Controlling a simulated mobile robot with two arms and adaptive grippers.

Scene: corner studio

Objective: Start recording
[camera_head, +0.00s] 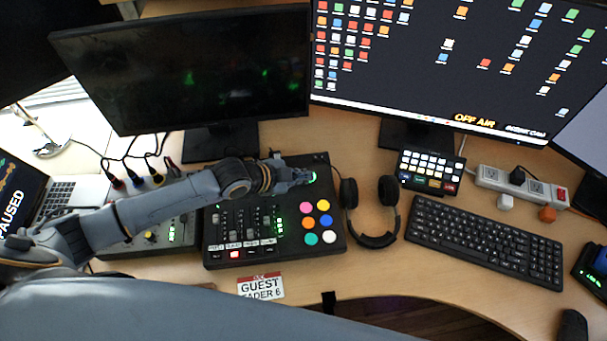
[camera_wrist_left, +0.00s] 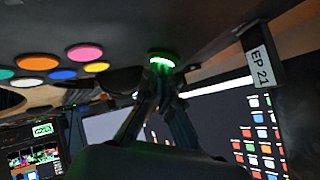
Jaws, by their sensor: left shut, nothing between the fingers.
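The black mixing console (camera_head: 275,255) lies flat on the desk, with faders at left and round coloured pads (camera_head: 320,222) at right. A small round button (camera_head: 313,178) near its top right edge glows green; the lit button also shows in the left wrist view (camera_wrist_left: 161,60). My left gripper (camera_head: 303,176) reaches over the console from the left and is shut and empty, its tips at the green button. In the left wrist view the closed fingertips (camera_wrist_left: 162,78) are right by the button; I cannot tell whether they touch it. My right gripper is not in view.
Black headphones (camera_head: 373,238) and a keyboard (camera_head: 487,240) lie right of the console. A button pad (camera_head: 430,170) and power strip (camera_head: 522,184) sit behind. A monitor (camera_head: 450,60) reads "OFF AIR". A "GUEST" card (camera_head: 261,287) lies in front. An "EP 21" label (camera_wrist_left: 262,66) shows.

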